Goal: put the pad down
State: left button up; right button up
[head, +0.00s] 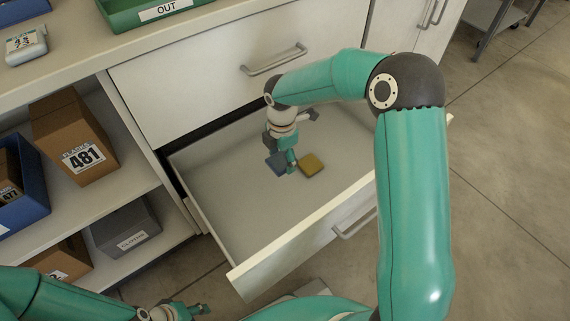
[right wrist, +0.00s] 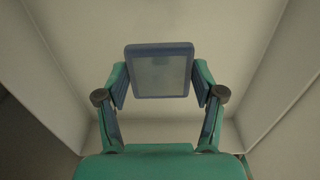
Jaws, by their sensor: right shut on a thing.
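The open drawer (head: 228,205) lies below the counter, and my right gripper (head: 287,162) reaches down into it. In the right wrist view, my right gripper (right wrist: 160,88) is shut on a blue-rimmed pad (right wrist: 160,72) with a grey face, one finger at each side. In the head view, part of the blue pad (head: 276,162) shows beside the fingers; I cannot tell whether it touches the drawer floor.
A closed drawer front with a handle (head: 273,60) is above the open drawer. A green OUT tray (head: 130,14) and a small pale device (head: 25,44) stand on the counter. Shelves at left hold a 481 box (head: 76,140) and bins. The drawer's front part is clear.

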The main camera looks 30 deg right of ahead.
notch_tip(320, 180, up, 10)
jog(key=p, duration=0.3)
jog(key=m, duration=0.5)
send_over(271, 165)
jog(key=a, duration=0.2)
notch_tip(271, 165, up, 21)
jog(key=s+m+p, duration=0.2)
jog(key=m+p, duration=1.2)
jog(key=p, duration=1.5)
jog(key=shift+s+a+m, duration=0.15)
jog(key=shift+a+m, duration=0.05)
jog(key=shift+m, duration=0.1)
jog(key=shift+r, duration=0.1)
